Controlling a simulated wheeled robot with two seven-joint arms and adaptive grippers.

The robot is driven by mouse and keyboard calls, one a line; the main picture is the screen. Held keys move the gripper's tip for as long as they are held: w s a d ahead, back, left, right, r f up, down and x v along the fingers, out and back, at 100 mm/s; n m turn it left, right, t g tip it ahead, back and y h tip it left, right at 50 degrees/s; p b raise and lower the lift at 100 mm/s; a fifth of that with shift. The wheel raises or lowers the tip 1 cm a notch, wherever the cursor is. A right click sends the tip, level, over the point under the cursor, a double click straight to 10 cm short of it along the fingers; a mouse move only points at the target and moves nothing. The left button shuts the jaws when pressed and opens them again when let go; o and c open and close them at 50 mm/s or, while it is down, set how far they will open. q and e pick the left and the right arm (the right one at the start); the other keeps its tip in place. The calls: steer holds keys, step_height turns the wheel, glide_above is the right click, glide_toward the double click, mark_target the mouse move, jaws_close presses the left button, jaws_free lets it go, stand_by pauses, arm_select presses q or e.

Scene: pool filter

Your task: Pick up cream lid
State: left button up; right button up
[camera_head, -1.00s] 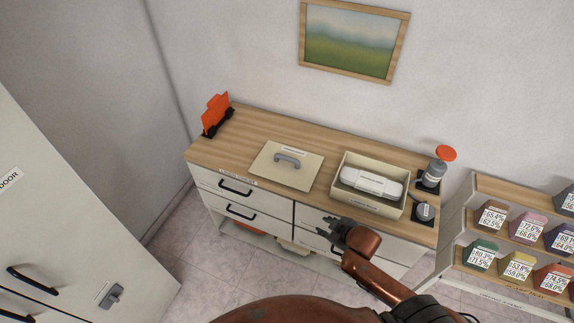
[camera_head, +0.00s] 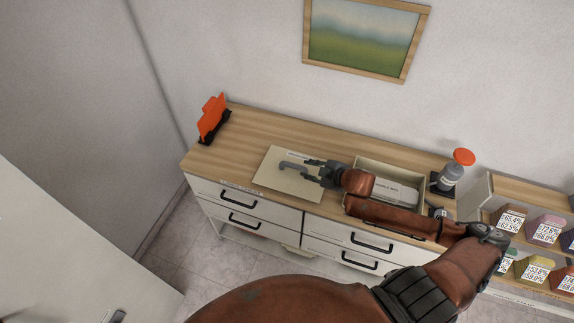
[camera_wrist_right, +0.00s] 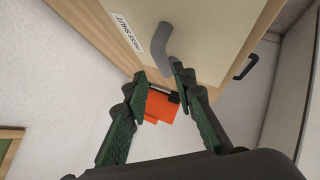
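The flat cream lid (camera_head: 283,186) lies on the wooden cabinet top, left of the cream box. Its grey handle (camera_head: 292,165) stands up from the middle, and in the right wrist view the handle (camera_wrist_right: 168,40) shows on the lid (camera_wrist_right: 222,35) beside a "PRESS SHUT" label. My right gripper (camera_head: 312,172) is over the right part of the lid, its fingers pointing left at the handle. In the wrist view the right gripper (camera_wrist_right: 158,70) is open, and the handle's end is close to one fingertip; I cannot tell if they touch. My left gripper is not in view.
The cream box (camera_head: 388,168) with a white labelled item stands right of the lid, partly behind my right arm. An orange object (camera_head: 213,118) stands at the left end. The cabinet's left part is clear.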

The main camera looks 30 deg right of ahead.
mark_target(297, 167)
steer(key=x, duration=0.3)
steer(key=shift+w+a+f, duration=0.15)
steer(key=shift+w+a, duration=0.15)
steer(key=shift+w, duration=0.05)
steer(key=x, duration=0.3)
steer(key=shift+s+a, duration=0.1)
steer(key=shift+w+f+b, duration=0.25)
steer(key=shift+w+b, duration=0.05)
steer(key=shift+f, duration=0.1)
steer(key=shift+c, duration=1.2)
jaws_close()
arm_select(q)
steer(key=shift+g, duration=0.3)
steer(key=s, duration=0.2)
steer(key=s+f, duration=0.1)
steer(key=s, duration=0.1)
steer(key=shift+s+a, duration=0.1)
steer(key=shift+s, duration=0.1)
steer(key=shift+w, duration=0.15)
